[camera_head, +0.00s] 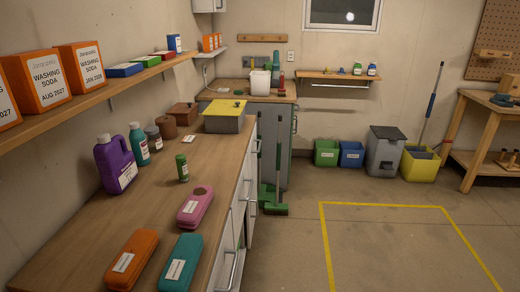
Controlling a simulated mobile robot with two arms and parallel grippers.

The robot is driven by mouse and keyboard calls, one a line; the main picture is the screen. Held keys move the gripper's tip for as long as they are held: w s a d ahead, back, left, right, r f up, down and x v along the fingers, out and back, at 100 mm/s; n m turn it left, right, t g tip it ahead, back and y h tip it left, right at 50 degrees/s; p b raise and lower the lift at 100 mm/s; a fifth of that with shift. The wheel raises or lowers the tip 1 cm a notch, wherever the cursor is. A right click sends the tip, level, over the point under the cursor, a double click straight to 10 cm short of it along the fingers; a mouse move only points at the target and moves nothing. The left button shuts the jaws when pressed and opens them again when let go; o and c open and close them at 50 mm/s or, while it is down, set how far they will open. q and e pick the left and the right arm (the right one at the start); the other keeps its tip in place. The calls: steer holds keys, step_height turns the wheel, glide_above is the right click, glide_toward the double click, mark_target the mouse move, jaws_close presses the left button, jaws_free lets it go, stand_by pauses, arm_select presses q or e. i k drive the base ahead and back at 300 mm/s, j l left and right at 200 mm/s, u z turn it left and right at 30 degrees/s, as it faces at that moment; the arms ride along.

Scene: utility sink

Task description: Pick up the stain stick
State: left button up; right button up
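A small upright green cylinder (182,168) with a pale label stands on the wooden counter (150,203). It may be the stain stick, but its label is too small to read. Three long rounded cases lie nearer on the counter: a pink one (194,209), an orange one (131,262) and a teal one (181,265). Each has a white label that I cannot read. Neither of my grippers is in view.
A purple jug (115,165), a teal bottle (138,145) and a yellow-lidded box (224,116) stand farther back. A wall shelf (95,92) with orange washing soda boxes (36,80) overhangs the counter's left side. A green broom (275,205) stands beside the cabinets.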

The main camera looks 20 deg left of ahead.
mark_target(180, 158)
steer(key=i+l+z, duration=0.1)
steer(key=i, duration=1.15)
steer(key=i+u, duration=0.35)
steer(key=i+l+u, duration=0.1)
steer(key=u, duration=0.25)
steer(key=i+l+u, duration=0.2)
steer(key=u, duration=0.15)
